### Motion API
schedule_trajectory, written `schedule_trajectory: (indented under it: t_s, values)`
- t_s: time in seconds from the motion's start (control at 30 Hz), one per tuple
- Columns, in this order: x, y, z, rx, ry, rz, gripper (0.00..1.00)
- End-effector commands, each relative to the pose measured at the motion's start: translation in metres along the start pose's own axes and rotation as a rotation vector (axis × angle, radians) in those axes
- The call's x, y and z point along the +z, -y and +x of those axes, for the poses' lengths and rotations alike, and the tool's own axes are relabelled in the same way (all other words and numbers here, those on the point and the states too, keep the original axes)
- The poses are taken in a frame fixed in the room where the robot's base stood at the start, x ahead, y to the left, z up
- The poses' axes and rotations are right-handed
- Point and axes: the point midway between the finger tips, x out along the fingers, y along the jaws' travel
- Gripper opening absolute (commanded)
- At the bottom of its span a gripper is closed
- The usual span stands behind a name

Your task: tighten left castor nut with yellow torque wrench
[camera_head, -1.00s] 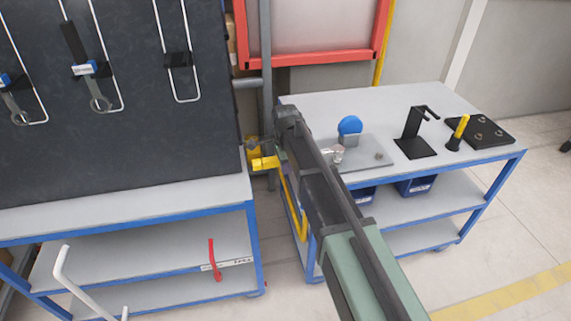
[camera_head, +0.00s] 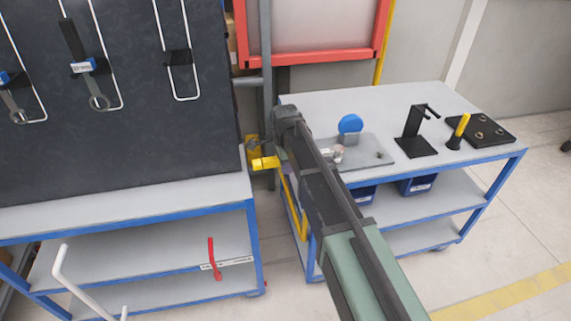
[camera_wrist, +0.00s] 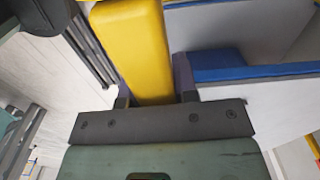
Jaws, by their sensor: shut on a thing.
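My gripper (camera_wrist: 152,90) is shut on a thick yellow bar, which I take to be the yellow torque wrench (camera_wrist: 132,45). In the head view the yellow piece (camera_head: 264,163) shows just left of my arm, between the two benches. The rest of the wrench is hidden or unclear. A blue castor wheel (camera_head: 350,124) stands on a grey plate (camera_head: 366,160) on the right bench. Small metal parts (camera_head: 338,151) sit on the plate's left side, partly beside my arm; I cannot tell which is the left castor nut. My gripper is left of the plate, apart from it.
The right bench (camera_head: 440,98) also carries a black stand (camera_head: 414,140), a yellow-handled tool (camera_head: 459,130) and a dark tray (camera_head: 482,130). A dark tool board (camera_head: 150,130) rises on the left. A grey post (camera_head: 265,60) and red frame (camera_head: 312,63) stand behind.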

Motion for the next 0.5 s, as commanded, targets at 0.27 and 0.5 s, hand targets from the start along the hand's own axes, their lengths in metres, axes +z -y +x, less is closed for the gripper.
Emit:
schedule_trajectory:
  t_s: [0.27,0.5]
  values:
    - [-0.0002,-0.0001,0.0032,0.0,-0.001,0.0,0.0]
    - [-0.0002,0.0,0.0057,0.0,-0.001,0.0,0.0]
